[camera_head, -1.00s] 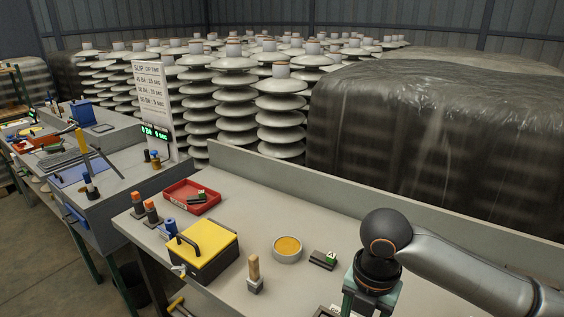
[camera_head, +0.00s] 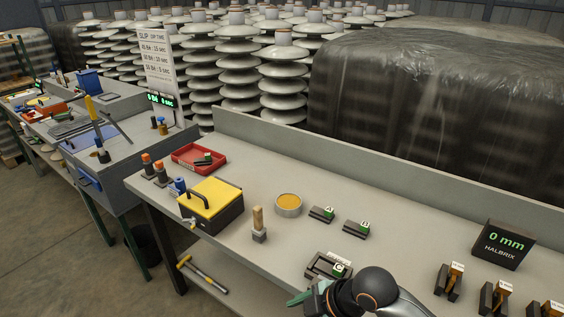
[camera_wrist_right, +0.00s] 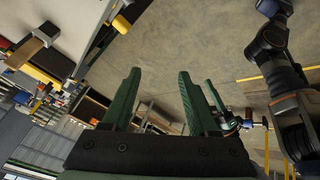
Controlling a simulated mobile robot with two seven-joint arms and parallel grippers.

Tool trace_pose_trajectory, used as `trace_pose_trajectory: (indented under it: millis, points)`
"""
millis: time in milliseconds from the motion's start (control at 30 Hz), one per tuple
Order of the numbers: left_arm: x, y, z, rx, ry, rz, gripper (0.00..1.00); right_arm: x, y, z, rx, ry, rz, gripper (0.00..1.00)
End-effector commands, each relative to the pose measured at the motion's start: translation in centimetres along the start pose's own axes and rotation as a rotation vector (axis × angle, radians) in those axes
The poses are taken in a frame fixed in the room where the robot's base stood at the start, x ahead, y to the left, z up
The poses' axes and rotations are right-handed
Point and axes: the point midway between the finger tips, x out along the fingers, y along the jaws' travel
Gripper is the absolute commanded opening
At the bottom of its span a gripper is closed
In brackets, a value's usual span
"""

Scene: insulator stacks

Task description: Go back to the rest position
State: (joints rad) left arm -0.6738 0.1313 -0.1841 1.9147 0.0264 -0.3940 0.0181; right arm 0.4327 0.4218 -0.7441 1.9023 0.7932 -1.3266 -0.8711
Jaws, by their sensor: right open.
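My right gripper (camera_wrist_right: 157,100) is open and empty in the right wrist view, its two green fingers standing apart with floor and bench parts behind them. In the head view the right gripper (camera_head: 308,297) is at the bottom edge, partly hidden by my dark wrist. It is close to the bench's front edge, beside a dark block marked C (camera_head: 328,267). I cannot tell the gap between them. A dark arm link of mine stands at the right of the wrist view. My left gripper is not seen in the head view.
The bench (camera_head: 250,175) holds a yellow-topped box (camera_head: 217,192), red tray (camera_head: 190,163), wooden-handled stamp (camera_head: 258,222), round tin (camera_head: 288,204), blocks A (camera_head: 322,213) and D (camera_head: 355,228), and a gauge display (camera_head: 503,244). Brown-handled tools stand at right. Open floor lies front left.

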Motion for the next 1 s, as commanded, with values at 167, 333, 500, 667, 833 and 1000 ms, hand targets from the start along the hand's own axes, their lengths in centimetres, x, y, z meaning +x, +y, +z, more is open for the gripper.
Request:
trace_pose_trajectory:
  millis: [167,333,500,667,833,1000]
  points:
    - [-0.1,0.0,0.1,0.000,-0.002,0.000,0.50,3.1,-1.8,1.4,0.377,0.089,0.151,0.59]
    - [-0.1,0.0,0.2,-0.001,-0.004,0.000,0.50,4.7,-4.5,4.8,0.718,0.126,0.300,0.59]
    - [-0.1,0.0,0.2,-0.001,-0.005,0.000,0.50,5.1,-9.0,9.5,1.017,0.120,0.451,0.59]
    - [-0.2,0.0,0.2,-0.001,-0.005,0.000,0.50,4.3,-14.1,13.4,1.211,0.091,0.571,0.59]
    - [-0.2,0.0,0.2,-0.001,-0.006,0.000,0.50,3.3,-17.5,15.5,1.302,0.069,0.643,0.59]
    - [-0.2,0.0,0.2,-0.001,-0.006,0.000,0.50,2.9,-18.2,16.0,1.321,0.065,0.662,0.59]
